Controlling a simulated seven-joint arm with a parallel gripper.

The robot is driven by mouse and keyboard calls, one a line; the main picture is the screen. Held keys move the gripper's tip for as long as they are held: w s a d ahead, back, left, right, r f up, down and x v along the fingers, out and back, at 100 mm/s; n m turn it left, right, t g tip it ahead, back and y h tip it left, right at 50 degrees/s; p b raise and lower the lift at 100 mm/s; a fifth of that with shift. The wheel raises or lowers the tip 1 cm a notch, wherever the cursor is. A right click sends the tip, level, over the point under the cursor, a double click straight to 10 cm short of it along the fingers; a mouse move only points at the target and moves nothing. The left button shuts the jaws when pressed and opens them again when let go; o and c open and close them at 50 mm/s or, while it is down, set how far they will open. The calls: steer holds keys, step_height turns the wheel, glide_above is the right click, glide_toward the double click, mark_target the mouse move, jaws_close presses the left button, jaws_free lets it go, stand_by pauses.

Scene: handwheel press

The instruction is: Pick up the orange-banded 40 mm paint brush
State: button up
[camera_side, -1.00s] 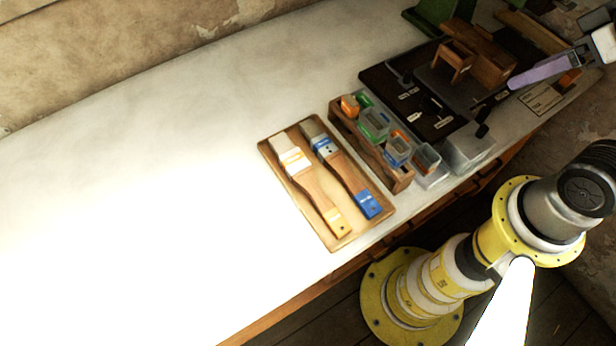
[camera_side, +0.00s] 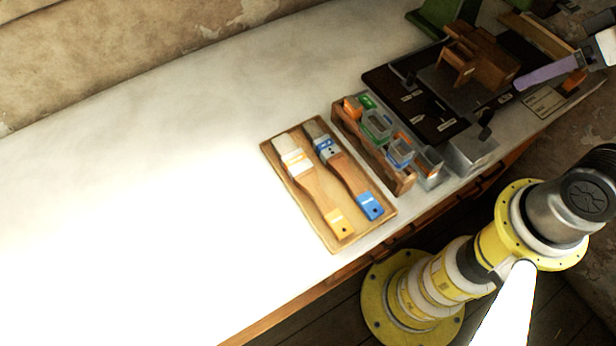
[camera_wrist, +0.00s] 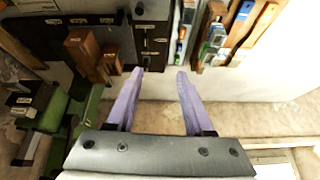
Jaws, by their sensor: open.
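The orange-banded brush (camera_side: 314,186) lies flat in a shallow wooden tray (camera_side: 276,168) in the side view. It has a white and orange band, a brown wooden handle and a yellow-orange end. A similar blue-banded brush (camera_side: 348,172) lies beside it on the right. In the wrist view the orange-ended brush (camera_wrist: 262,18) is at the upper right, partly cut off by the frame edge. My gripper (camera_wrist: 160,71) has two lilac fingers spread apart with nothing between them. In the side view a lilac finger (camera_side: 547,73) is at the far right, over the press area, well away from the tray.
A wooden rack (camera_side: 400,180) with several small bins stands between the tray and a dark board (camera_side: 416,102). A wooden block-like fixture (camera_side: 480,58) and a green item (camera_side: 436,14) are behind. The pale tabletop (camera_side: 180,150) left of the tray is clear.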

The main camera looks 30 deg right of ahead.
steer(key=w+a+r+m, duration=0.3)
steer(key=w+r, duration=0.1)
steer(key=w, duration=0.3)
steer(key=n+g, duration=0.4)
steer(key=g, duration=0.2)
glide_above(323, 200)
step_height(323, 200, down, 17)
step_height(323, 200, down, 7)
steer(key=shift+w+d+f, duration=0.1)
steer(key=shift+f, duration=2.7)
steer(key=shift+r, duration=0.1)
jaws_close()
